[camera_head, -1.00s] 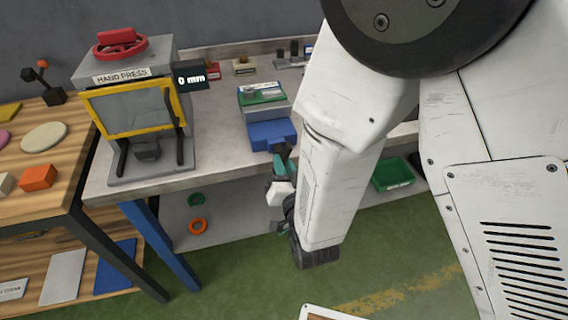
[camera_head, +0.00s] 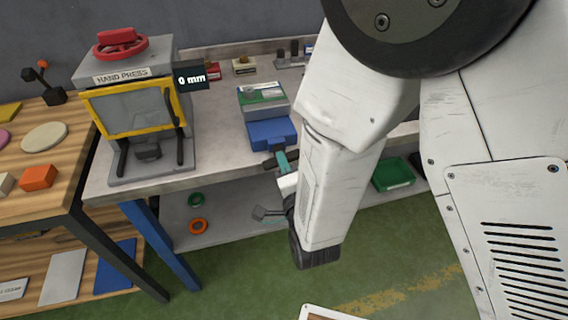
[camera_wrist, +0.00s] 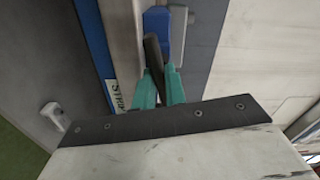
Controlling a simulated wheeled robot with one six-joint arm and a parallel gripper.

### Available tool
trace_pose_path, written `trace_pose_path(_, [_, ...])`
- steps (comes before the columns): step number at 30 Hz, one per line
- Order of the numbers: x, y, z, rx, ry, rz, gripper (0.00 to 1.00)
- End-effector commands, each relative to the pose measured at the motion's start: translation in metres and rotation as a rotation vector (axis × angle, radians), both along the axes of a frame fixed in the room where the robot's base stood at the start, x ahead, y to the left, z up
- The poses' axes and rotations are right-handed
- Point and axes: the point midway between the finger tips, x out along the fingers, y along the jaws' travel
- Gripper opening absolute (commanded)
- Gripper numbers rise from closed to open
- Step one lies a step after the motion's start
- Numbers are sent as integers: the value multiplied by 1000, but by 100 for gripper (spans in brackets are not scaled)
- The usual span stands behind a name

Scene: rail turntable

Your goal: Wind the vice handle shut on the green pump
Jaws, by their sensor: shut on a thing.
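The vice (camera_head: 270,133) sits at the front edge of the grey bench, with a blue body and grey jaws. The green pump (camera_head: 250,99) shows as a green part at the jaws; how tightly they hold it I cannot tell. My gripper (camera_head: 281,161) is in front of the vice, its teal fingers shut on the dark vice handle (camera_head: 269,164). In the wrist view my gripper (camera_wrist: 160,88) has the handle (camera_wrist: 153,55) between its fingertips. The blue vice screw end (camera_wrist: 157,22) is just beyond. My arm hides the bench to the right.
A hand press (camera_head: 135,110) with a yellow frame and a "0 mm" display stands left of the vice. A green bin (camera_head: 392,174) and green and orange rings (camera_head: 197,226) lie on the shelf below. A wooden table (camera_head: 75,150) stands at far left.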

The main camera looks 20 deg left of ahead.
Motion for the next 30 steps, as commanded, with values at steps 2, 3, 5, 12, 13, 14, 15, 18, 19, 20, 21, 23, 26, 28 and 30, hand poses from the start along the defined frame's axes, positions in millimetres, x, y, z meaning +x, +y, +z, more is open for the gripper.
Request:
trace_pose_path(2, [-1, 0, -2, 56, 41, 2, 0])
trace_pose_path(3, [-1, 0, -2, 89, 61, 2, 0])
trace_pose_path(5, [-1, 0, -2, 137, 90, 2, 0])
trace_pose_path(12, [-1, 0, -2, 331, 209, 1, 0])
trace_pose_path(13, [-1, 0, -2, 356, 225, 1, 0])
trace_pose_path(14, [-1, 0, -2, 380, 240, 1, 0])
trace_pose_path(15, [-1, 0, -2, 412, 260, 1, 0])
trace_pose_path(18, [-1, 0, -1, 490, 307, 1, 0])
trace_pose_path(19, [-1, 0, -1, 512, 321, 1, 0])
trace_pose_path(20, [-1, -1, -1, 534, 334, 1, 0])
trace_pose_path(21, [-1, 0, -1, 562, 352, 1, 0])
trace_pose_path(23, [-1, -1, -1, 602, 376, 1, 0])
trace_pose_path(26, [-1, -1, -1, 663, 413, 0, 0])
trace_pose_path(28, [-1, -1, -1, 699, 436, 0, 0])
trace_pose_path(30, [-1, -1, -1, 731, 455, 0, 0])
